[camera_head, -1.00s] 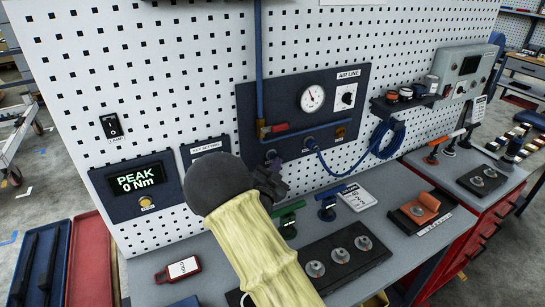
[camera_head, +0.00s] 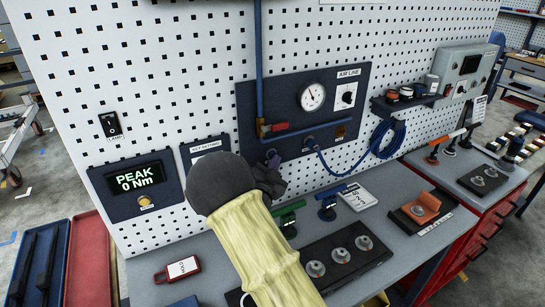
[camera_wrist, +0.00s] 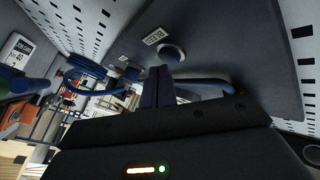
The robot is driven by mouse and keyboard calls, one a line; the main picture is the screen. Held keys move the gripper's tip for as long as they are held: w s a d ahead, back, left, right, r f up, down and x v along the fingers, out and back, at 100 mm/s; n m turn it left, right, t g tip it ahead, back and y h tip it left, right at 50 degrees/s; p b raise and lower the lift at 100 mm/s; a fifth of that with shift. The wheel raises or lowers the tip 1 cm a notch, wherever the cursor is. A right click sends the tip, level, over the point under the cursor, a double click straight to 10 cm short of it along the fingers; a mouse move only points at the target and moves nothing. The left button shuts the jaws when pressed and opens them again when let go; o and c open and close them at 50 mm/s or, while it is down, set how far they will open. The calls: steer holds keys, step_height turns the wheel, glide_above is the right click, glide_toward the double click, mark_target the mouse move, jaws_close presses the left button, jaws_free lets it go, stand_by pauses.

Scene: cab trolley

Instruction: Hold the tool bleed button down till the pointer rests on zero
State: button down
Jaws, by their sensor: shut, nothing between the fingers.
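My gripper (camera_head: 272,172) is at the lower left of the dark air-line panel (camera_head: 355,85), partly hidden behind my own wrist. In the wrist view its shut fingers (camera_wrist: 160,85) point at a round dark blue knob (camera_wrist: 172,53), which looks like the bleed button. The fingertips are close below it; I cannot tell whether they touch. A small label (camera_wrist: 154,37) beside the knob is unreadable. In the head view a purplish round part (camera_head: 271,153) shows just above the gripper. The white gauge (camera_head: 312,97) has its pointer towards upper left; its numbers are too small to read.
A red-handled valve (camera_head: 280,127) is on the pipe above my gripper. A blue coiled hose (camera_head: 385,138) hangs to the right. Below on the bench stand green (camera_head: 288,215) and blue (camera_head: 326,205) T-handled tools and a black block (camera_head: 340,262) with several round metal fittings.

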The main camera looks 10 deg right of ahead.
steer(key=shift+w+a, duration=0.2)
steer(key=shift+w, duration=0.3)
stand_by(2.8)
steer(key=shift+s+b, duration=0.1)
steer(key=shift+b, duration=0.2)
stand_by(0.5)
steer(key=shift+s+d+b, duration=0.3)
steer(key=shift+s+b, duration=0.15)
steer(key=shift+s, duration=0.35)
steer(key=s, duration=0.1)
steer(key=s+d+b, duration=0.1)
steer(key=s, duration=0.1)
steer(key=s+b, duration=0.1)
steer(key=shift+s+d, duration=0.25)
steer(key=shift+s, duration=0.15)
